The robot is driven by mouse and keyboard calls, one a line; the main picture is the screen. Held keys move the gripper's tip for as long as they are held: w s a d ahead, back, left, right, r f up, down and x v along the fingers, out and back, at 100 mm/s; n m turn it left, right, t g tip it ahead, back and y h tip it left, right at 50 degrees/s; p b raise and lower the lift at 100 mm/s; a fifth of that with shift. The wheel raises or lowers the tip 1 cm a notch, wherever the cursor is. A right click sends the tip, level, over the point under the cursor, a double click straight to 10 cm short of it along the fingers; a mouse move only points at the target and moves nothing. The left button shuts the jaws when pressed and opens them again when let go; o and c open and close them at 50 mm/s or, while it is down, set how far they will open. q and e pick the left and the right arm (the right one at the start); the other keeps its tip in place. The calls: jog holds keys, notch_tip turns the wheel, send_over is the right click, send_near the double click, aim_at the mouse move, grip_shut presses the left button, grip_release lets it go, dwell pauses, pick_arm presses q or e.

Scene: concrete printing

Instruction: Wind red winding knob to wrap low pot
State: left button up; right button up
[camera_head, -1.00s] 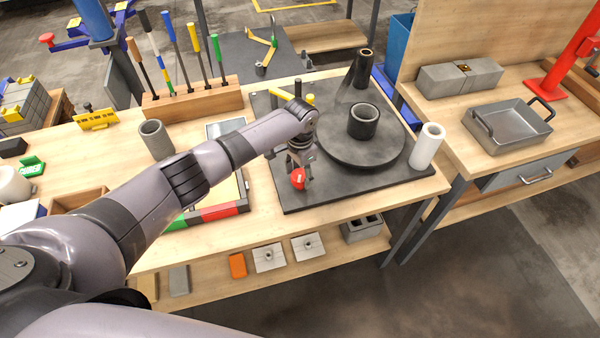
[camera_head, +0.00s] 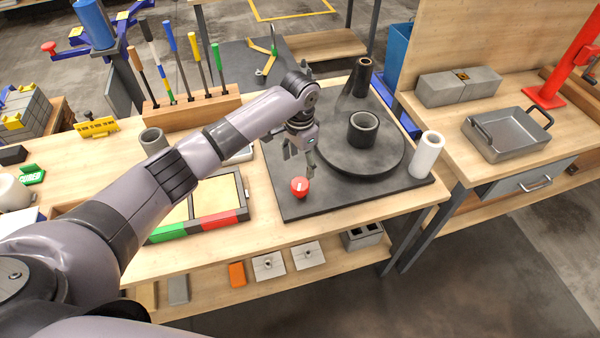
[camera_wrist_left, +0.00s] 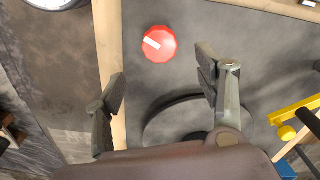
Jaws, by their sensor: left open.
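The red winding knob (camera_head: 299,187) with a white mark sits on the front left of the dark base plate (camera_head: 345,200). It also shows in the left wrist view (camera_wrist_left: 158,44), beyond the fingertips. The low pot (camera_head: 362,129), a dark open cylinder, stands on the round turntable (camera_head: 345,160). My left gripper (camera_head: 298,168) is open and empty, above and behind the knob, apart from it. In the left wrist view its spread fingers (camera_wrist_left: 160,75) show with nothing between them. My right gripper is not in view.
A white roll (camera_head: 427,155) stands at the plate's right corner. A tall dark cone-shaped piece (camera_head: 360,80) stands behind the pot. A tray with red and green edges (camera_head: 205,205) lies left of the plate. The plate's front strip is clear.

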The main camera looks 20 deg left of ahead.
pick_arm(q)
jog(key=shift+r, duration=1.35)
